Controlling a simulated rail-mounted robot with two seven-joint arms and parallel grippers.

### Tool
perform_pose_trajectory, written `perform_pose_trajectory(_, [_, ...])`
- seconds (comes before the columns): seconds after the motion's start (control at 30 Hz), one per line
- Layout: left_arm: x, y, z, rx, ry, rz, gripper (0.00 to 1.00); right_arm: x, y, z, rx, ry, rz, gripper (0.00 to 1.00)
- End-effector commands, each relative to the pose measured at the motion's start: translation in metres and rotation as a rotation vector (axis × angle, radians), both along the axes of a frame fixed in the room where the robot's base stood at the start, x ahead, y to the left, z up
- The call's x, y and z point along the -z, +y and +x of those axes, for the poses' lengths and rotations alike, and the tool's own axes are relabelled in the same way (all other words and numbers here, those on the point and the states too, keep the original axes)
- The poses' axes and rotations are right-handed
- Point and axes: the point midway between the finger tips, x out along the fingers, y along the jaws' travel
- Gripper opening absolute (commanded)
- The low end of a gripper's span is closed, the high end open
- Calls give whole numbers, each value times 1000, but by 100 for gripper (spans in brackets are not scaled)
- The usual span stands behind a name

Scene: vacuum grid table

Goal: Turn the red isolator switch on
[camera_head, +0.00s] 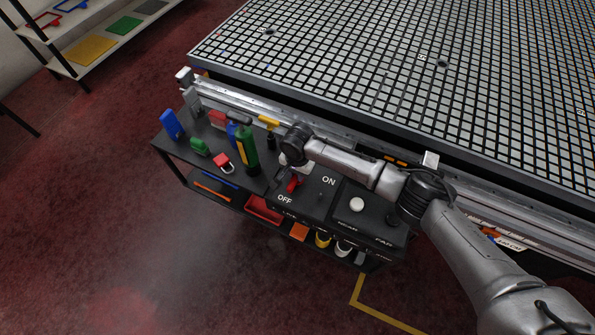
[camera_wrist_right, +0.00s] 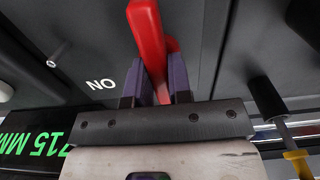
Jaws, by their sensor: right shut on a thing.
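The red isolator switch (camera_head: 293,185) is on the black control panel (camera_head: 316,203), close to the OFF label, with the ON label to its right. In the right wrist view its red handle (camera_wrist_right: 147,35) runs up from between the dark fingers. My right gripper (camera_wrist_right: 164,88) is shut on this handle. In the head view the right gripper (camera_head: 289,170) comes down over the switch from the table side and partly hides it. I cannot tell the handle's exact angle. My left gripper is not in view.
A white knob (camera_head: 356,204) stands on the panel to the right. A green bottle-like tool (camera_head: 245,150), a red padlock (camera_head: 223,162) and blue and green items are on the shelf to the left. The grid table (camera_head: 400,60) lies behind.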

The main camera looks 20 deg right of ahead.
Motion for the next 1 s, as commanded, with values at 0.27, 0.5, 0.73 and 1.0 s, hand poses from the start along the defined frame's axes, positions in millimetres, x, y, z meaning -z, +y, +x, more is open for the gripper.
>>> perform_pose_trajectory(0.27, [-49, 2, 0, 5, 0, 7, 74, -9, 1, -2, -92, 6, 2, 0])
perform_pose_trajectory(0.5, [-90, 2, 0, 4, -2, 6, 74, -7, 1, -2, -235, 6, 2, 0])
perform_pose_trajectory(0.73, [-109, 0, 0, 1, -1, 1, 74, -3, 2, -1, -415, 4, 3, 0])
perform_pose_trajectory(1.0, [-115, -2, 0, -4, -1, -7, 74, -2, 2, 0, -672, 1, 2, 0])
